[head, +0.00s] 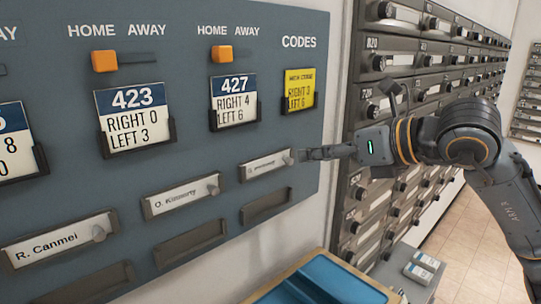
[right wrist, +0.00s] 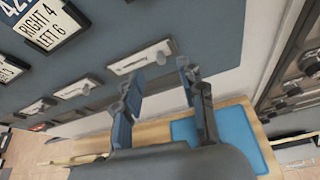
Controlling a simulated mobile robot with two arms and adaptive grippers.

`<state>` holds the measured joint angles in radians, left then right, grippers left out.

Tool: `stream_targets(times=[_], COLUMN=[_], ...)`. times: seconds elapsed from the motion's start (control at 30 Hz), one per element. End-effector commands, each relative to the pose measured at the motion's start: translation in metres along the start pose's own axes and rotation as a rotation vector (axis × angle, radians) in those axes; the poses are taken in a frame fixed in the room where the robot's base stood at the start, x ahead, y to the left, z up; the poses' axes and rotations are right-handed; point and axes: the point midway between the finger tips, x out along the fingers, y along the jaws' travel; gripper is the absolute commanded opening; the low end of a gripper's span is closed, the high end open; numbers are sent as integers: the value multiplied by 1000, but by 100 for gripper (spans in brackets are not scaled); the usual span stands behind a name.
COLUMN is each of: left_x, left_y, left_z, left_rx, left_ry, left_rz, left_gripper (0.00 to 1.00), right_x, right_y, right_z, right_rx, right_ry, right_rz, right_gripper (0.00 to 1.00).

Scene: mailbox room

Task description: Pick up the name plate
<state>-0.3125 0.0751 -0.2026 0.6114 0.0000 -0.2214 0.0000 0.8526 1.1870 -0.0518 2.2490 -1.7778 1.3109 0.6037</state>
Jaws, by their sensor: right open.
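Several white name plates sit in dark holders on the blue-grey board. One reads "R. Canmei" (head: 48,243), and one reads roughly "O. Kimserly" (head: 172,200). The rightmost name plate (head: 262,167) has text too small to read and a grey knob at its right end. My right gripper (head: 298,155) is beside that knob at the plate's right end. In the right wrist view, the gripper (right wrist: 157,80) is open with nothing between its fingers, and the rightmost plate (right wrist: 138,60) lies just ahead. Whether a finger touches the knob cannot be told. My left gripper is not in view.
Above the plates are number cards, such as 427 (head: 235,101), orange sliders and a yellow codes card (head: 300,91). Empty holders (head: 266,206) sit below the plates. A blue tray (head: 318,283) is below the board. Grey mailboxes (head: 385,55) stand at the right.

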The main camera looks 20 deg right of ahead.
Motion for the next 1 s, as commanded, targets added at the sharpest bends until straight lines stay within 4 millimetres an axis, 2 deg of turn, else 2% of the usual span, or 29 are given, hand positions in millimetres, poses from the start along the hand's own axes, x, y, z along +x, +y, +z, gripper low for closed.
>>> stream_targets(times=[0.17,0.3,0.43,0.73,0.77,0.93,1.0], left_x=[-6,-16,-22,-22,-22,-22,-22], left_y=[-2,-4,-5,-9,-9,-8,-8], left_z=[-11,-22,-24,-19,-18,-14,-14], left_rx=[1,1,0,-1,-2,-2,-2], left_ry=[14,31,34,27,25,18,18], left_rz=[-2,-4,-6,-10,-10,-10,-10], left_gripper=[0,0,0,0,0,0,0], right_x=[12,33,50,57,57,57,57], right_y=[0,1,1,0,0,0,0], right_z=[-2,-6,-6,-8,-8,-8,-8], right_rx=[1,2,1,-1,-1,-1,-1], right_ry=[3,5,2,0,0,0,0], right_rz=[1,2,2,0,0,-1,-1], right_gripper=[40,40,40,40,38,4,0])
